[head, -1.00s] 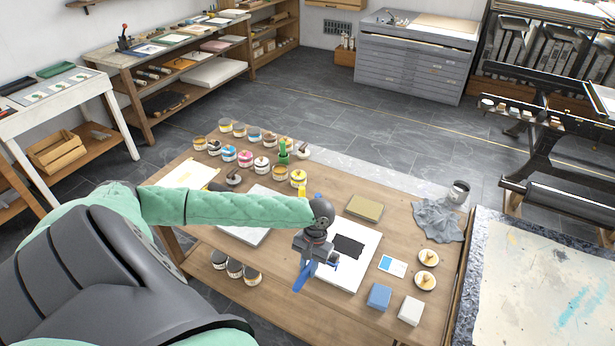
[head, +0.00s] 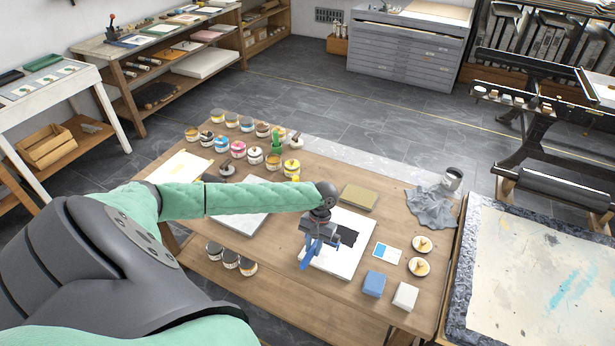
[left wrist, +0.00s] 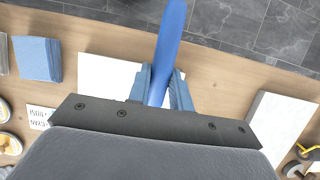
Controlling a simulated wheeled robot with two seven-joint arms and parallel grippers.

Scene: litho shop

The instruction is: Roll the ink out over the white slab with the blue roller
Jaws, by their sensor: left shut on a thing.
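The white slab (head: 340,266) lies on the wooden table, and part of it shows in the left wrist view (left wrist: 104,74). A black ink patch (head: 349,238) is on the slab, its left part hidden by my gripper. My left gripper (head: 316,238) is over the slab's left part, shut on the blue roller (head: 307,259). The roller's blue handle (left wrist: 170,38) sticks out beyond the fingers in the left wrist view. The roller's drum is not clearly visible, so I cannot tell whether it touches the slab. My right gripper is not in view.
Several ink tins (head: 238,149) stand at the table's back left. A blue block (head: 374,284), a white block (head: 405,296), a colour card (head: 386,252) and a grey cloth (head: 430,207) lie right of the slab. A pale slab (head: 243,221) lies to its left.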

